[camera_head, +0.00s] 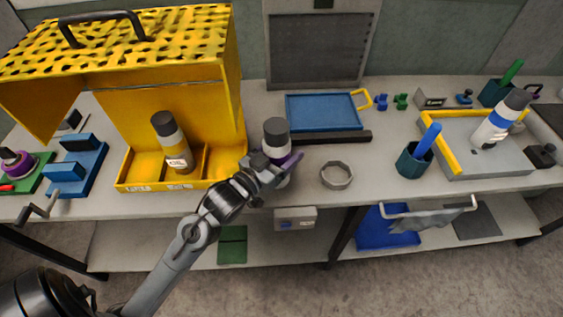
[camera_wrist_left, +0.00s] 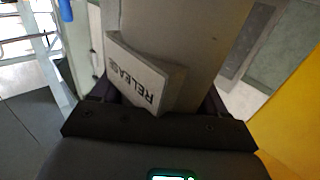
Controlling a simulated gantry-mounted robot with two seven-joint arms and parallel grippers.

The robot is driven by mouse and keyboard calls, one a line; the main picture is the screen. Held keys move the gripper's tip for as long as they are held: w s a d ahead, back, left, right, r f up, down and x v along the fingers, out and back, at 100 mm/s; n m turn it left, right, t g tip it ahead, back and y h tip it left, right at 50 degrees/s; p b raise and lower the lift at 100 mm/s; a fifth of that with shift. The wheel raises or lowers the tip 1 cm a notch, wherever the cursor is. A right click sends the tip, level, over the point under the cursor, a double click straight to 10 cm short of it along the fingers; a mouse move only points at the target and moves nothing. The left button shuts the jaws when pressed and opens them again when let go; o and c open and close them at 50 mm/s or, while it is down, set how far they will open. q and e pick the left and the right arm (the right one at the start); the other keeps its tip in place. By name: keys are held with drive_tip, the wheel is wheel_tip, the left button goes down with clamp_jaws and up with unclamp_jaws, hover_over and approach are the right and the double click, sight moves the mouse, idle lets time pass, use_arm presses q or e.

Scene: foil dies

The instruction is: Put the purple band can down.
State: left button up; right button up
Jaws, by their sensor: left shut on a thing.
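The purple band can (camera_head: 276,130) has a dark grey cap and a pale body, and it stands upright near the bench's front edge. My left gripper (camera_head: 275,168) is shut on it around the lower body, hiding much of the can. In the left wrist view the can (camera_wrist_left: 190,45) fills the space between the fingers, with a white label (camera_wrist_left: 145,78) reading RELEASE. Whether its base touches the bench (camera_head: 310,195) cannot be told. My right gripper is not in view.
Left of the can is a yellow cabinet (camera_head: 240,115) with a divided tray holding an orange-band can (camera_head: 172,140). Right of it lie a grey ring (camera_head: 337,174) and a teal cup (camera_head: 410,163). A grey tray (camera_head: 485,165) holds a blue-band can (camera_head: 497,122). A blue tray (camera_head: 322,110) lies behind.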

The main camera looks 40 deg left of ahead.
use_arm(q)
drive_tip(key=shift+a+f, duration=0.1)
drive_tip(key=shift+f, duration=0.2)
wheel_tip(320, 180, down, 4)
drive_tip(key=shift+r+b, duration=0.2)
drive_tip(key=shift+b, duration=0.65)
drive_tip(key=o, duration=1.1)
drive_tip(key=shift+f, duration=0.1)
